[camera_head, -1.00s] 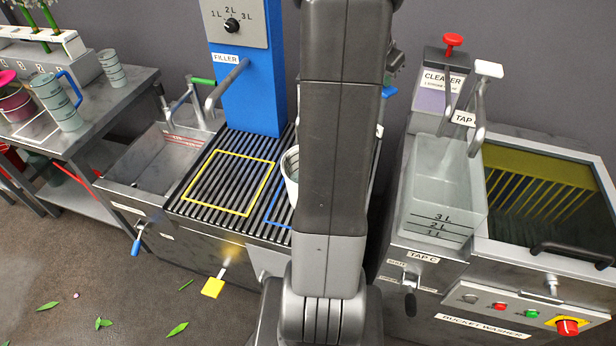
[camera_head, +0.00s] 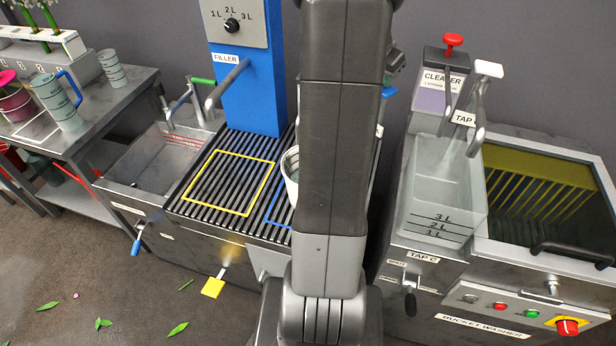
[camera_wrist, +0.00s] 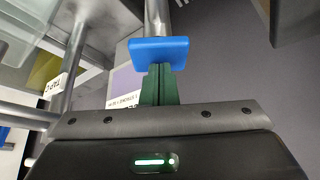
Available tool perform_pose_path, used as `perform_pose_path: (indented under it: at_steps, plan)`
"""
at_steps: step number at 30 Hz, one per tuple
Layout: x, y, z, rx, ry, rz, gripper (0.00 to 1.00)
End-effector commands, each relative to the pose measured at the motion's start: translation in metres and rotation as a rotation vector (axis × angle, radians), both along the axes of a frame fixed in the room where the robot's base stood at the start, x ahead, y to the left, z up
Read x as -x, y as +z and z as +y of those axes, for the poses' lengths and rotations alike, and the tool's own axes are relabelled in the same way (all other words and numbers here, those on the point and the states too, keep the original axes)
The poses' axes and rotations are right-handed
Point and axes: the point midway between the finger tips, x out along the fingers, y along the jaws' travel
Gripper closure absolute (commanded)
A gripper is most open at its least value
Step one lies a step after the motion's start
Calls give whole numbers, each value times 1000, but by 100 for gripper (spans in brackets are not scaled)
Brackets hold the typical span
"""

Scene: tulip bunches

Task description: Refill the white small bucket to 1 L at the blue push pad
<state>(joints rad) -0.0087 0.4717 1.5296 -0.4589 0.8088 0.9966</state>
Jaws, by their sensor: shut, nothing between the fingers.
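The blue push pad (camera_wrist: 158,52) fills the upper middle of the wrist view, on the end of a metal rod. My gripper (camera_wrist: 161,84) has its green fingers shut together, with nothing between them. The fingertips are right at the pad's lower edge; I cannot tell whether they press on it. The white small bucket (camera_head: 291,178) stands on the filler grate at the blue outlined square (camera_head: 275,212), mostly hidden behind my arm in the head view. Its fill level is not readable. The blue filler column (camera_head: 250,100) carries a dial (camera_head: 232,25) marked 1 L, 2 L and 3 L.
A yellow push pad (camera_head: 212,287) sticks out at the filler's front, below the yellow outlined square (camera_head: 246,213). A sink (camera_head: 150,165) is to the left. The tap tank (camera_head: 440,190) and bucket washer (camera_head: 560,255) stand to the right. Leaves lie on the floor.

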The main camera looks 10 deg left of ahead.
Motion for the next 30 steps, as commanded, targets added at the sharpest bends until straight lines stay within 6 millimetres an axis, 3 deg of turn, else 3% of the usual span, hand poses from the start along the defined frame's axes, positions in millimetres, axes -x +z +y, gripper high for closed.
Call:
perform_pose_path:
  at_steps: [17,30]
  plan:
    - [0,3,0,-1,0,2,100]
    - [0,59,0,1,0,1,100]
